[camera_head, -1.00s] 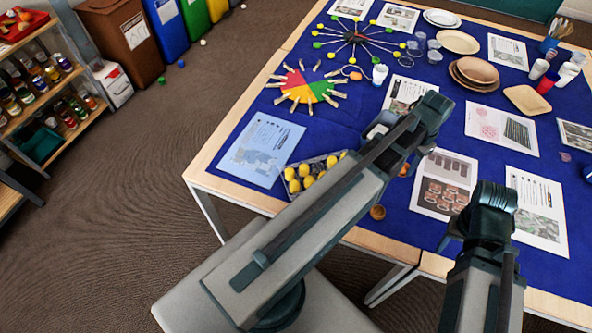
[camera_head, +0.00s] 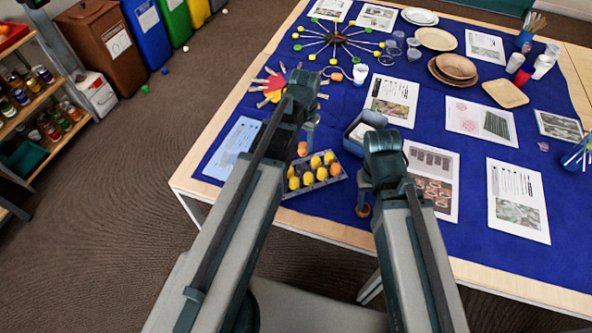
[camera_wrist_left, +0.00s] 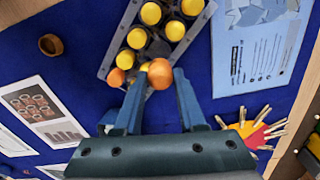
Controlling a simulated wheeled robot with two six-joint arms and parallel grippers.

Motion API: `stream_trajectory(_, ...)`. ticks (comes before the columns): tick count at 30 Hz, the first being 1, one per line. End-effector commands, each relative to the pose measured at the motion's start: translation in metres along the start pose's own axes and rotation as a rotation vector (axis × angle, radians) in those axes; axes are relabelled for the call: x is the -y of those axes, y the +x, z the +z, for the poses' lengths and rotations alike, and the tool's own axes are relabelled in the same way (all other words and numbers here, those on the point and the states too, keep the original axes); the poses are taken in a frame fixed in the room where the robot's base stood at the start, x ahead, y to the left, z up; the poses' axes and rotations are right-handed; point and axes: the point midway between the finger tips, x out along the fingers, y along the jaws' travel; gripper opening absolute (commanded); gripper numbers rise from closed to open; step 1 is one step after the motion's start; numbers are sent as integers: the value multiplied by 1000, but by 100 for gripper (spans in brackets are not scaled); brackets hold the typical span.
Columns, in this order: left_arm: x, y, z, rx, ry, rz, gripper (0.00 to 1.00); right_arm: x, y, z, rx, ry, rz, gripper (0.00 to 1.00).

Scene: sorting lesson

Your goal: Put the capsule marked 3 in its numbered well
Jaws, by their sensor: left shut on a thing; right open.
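My left gripper (camera_wrist_left: 160,78) is shut on an orange capsule (camera_wrist_left: 158,72), held between its fingertips. In the head view the orange capsule (camera_head: 302,149) shows just above the left of the well tray. The grey tray (camera_wrist_left: 205,15) holds several yellow capsules (camera_wrist_left: 137,38) and another orange one (camera_wrist_left: 116,77) at its end. In the head view the tray (camera_head: 290,191) lies near the table's front edge. No numbers on capsules or wells are legible. My right gripper (camera_head: 362,207) is open, pointing down to the right of the tray, over a small brown cup.
The brown cup (camera_wrist_left: 50,45) stands apart from the tray. A blue-grey box (camera_head: 352,146) stands behind my right gripper. A coloured wheel with clothespins (camera_head: 272,88) lies beyond the left arm. Printed sheets (camera_head: 517,200) cover the right of the blue cloth.

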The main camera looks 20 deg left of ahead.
Motion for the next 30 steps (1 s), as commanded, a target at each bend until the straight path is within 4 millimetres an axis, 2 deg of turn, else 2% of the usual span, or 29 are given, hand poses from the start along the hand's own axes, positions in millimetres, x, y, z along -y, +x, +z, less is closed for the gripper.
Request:
stream_trajectory(3,0,-9,0,0,-32,0,29,-1,-9,1,0,0,0,50)
stream_trajectory(8,0,-5,0,0,-38,0,29,0,-4,0,0,0,0,50)
stream_trajectory(14,0,17,0,0,-37,0,29,2,17,-1,0,0,0,50)
stream_trajectory(21,0,53,0,0,-37,0,29,5,53,-3,0,0,0,50)
stream_trajectory(30,0,59,0,0,-37,0,29,6,58,-4,0,0,0,50)
